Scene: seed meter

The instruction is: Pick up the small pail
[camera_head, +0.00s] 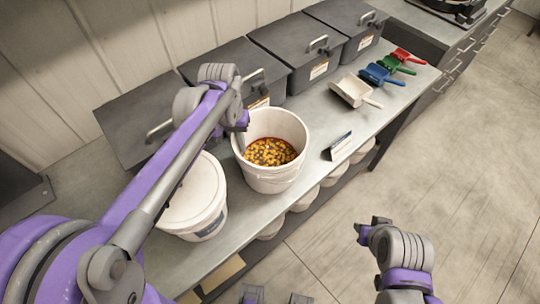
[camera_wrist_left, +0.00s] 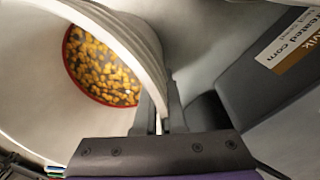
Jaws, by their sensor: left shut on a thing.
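The small pail (camera_head: 275,180) is white, open at the top and upright on the grey counter. It holds yellow and dark seed, with a red edge around the seed. In the left wrist view the inside of the pail (camera_wrist_left: 30,85) fills the left part. My left gripper (camera_head: 241,140) is at the pail's back-left rim. In the left wrist view its two fingers (camera_wrist_left: 160,112) are shut on the rim wall, one on either side. I cannot see any gap under the pail. My right gripper (camera_head: 369,228) is over the floor, away from the counter; its opening is unclear.
A lidded white bucket (camera_head: 194,195) stands close at the pail's left. Dark lidded bins (camera_head: 297,52) line the wall behind. A small sign (camera_head: 338,146) stands to the right, with white (camera_head: 353,91), blue (camera_head: 380,73), green and red scoops beyond. White containers sit below the counter.

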